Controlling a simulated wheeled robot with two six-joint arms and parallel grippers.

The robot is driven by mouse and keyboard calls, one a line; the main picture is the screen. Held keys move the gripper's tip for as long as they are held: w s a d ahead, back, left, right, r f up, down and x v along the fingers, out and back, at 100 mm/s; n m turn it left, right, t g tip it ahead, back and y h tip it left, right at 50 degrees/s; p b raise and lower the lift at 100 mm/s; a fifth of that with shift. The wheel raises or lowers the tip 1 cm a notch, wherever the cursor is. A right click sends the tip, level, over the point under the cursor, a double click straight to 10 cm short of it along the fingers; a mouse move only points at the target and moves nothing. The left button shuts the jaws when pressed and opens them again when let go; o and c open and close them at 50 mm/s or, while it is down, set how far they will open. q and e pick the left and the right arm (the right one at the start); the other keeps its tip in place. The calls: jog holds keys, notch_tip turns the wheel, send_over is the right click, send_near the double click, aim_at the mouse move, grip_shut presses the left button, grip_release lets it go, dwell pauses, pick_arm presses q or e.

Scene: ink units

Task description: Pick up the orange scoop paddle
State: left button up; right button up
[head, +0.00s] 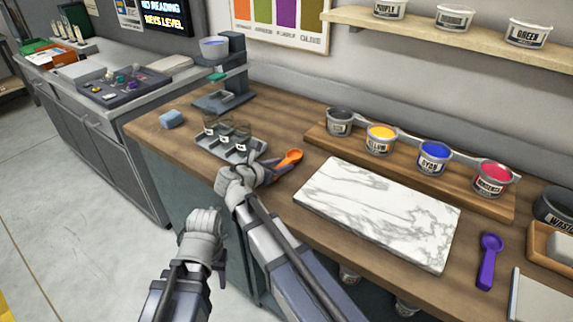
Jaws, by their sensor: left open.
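The orange scoop paddle (291,157) lies at the wooden counter, its bowl toward the upper right and its handle end hidden by my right gripper. My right gripper (268,168) is right at the handle end. I cannot tell whether its fingers touch or close on the handle. My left gripper (205,222) is lower and further left, in front of the counter edge, away from the scoop. It is open and holds nothing that I can see.
A grey tray with clear cups (219,147) stands just left of the scoop. A white marble slab (335,211) lies to the right. Several ink tubs stand on a wooden riser (408,165) behind it. A purple scoop (488,262) lies at far right.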

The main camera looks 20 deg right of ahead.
grip_shut()
jog(key=shift+r, duration=0.1)
dwell(0.5)
notch_tip(320, 180, up, 10)
jog(key=p, duration=1)
jog(key=shift+c, duration=1.2)
grip_release()
grip_shut()
